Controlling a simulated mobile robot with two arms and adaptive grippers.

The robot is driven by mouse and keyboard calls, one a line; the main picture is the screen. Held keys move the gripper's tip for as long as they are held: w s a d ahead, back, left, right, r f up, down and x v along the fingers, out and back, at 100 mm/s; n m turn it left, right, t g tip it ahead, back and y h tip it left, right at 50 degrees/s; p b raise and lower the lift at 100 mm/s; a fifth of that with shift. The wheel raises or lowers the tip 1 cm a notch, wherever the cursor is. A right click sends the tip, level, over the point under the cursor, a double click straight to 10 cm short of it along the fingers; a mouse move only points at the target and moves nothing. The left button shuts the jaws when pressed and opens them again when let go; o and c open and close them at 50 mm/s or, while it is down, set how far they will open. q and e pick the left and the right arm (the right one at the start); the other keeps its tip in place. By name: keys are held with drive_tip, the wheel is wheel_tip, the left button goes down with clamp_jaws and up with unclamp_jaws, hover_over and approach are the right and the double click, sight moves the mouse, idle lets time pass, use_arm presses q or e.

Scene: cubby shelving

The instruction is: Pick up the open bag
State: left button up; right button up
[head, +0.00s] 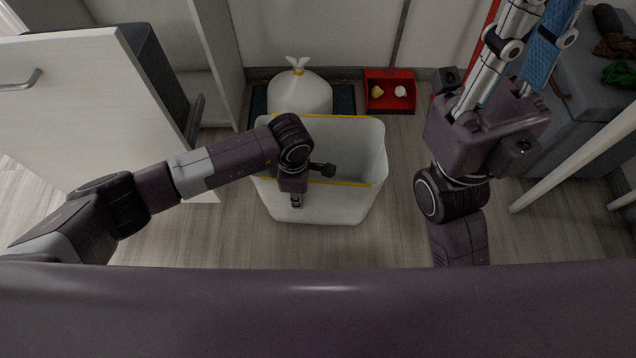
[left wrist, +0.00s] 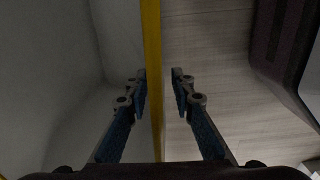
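The open bag (head: 330,205) is a white, bin-shaped bag with a yellow band around its open top. It stands on the floor at the centre of the head view. My left gripper (head: 296,201) points down at its near rim. In the left wrist view, the open fingers (left wrist: 160,86) straddle the yellow rim (left wrist: 152,60), with one finger on each side and a gap visible. My right gripper (head: 530,40) is raised at the upper right, away from the bag. Its fingertips run out of the picture, so its opening is unclear.
A tied white bag (head: 299,95) stands on a dark mat behind the open bag. A red tray (head: 390,108) holding small items is right of it. A white cabinet door (head: 90,110) stands open at left. A grey box (head: 585,110) is at right.

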use_arm(q)
clamp_jaws()
idle(0.5)
